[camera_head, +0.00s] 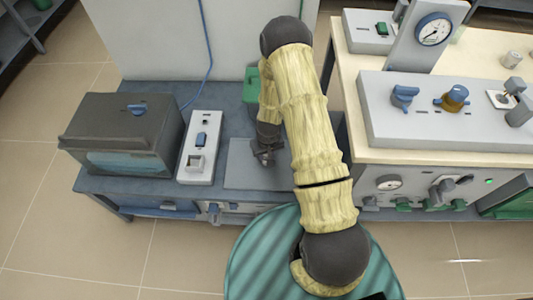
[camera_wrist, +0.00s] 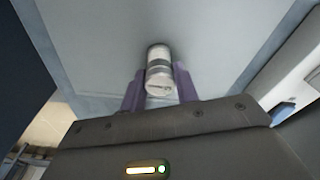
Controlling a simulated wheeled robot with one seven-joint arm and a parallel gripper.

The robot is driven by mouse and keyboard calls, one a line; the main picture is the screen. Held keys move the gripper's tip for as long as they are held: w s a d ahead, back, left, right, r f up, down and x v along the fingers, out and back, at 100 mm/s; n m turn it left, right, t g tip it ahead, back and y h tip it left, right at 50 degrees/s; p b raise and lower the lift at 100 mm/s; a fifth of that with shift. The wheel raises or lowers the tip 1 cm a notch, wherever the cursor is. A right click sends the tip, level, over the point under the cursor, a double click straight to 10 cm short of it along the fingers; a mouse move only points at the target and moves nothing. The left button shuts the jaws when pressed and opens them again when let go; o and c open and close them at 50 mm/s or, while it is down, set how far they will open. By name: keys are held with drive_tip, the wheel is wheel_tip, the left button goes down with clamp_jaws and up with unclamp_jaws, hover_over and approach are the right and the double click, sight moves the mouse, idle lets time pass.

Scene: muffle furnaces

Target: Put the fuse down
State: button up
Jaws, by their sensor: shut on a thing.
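The fuse (camera_wrist: 158,62) is a small pale cylinder with a grey band, seen in the wrist view. It sits between the purple fingers of my gripper (camera_wrist: 159,88), which is shut on it. The fuse points away from the gripper towards a flat grey plate (camera_wrist: 95,30). I cannot tell whether it touches the plate. In the head view my gripper (camera_head: 263,155) is low over the grey plate (camera_head: 245,175) on the blue bench, and the fuse cannot be made out there.
A white switch box (camera_head: 200,150) with a blue rocker stands left of the plate. A dark furnace (camera_head: 125,135) is farther left. A green container (camera_head: 252,87) is behind my arm. A console (camera_head: 440,115) with knobs stands on the right bench. The plate's front-left part looks bare.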

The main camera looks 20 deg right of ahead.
sight(267, 156)
drive_tip(key=shift+f, duration=0.15)
drive_tip(key=o, duration=1)
wheel_tip(267, 156, up, 12)
drive_tip(key=s+p, duration=0.1)
drive_tip(key=p, duration=0.1)
drive_tip(key=shift+s, duration=0.25)
drive_tip(key=shift+w+d, duration=0.1)
drive_tip(key=shift+r, duration=0.2)
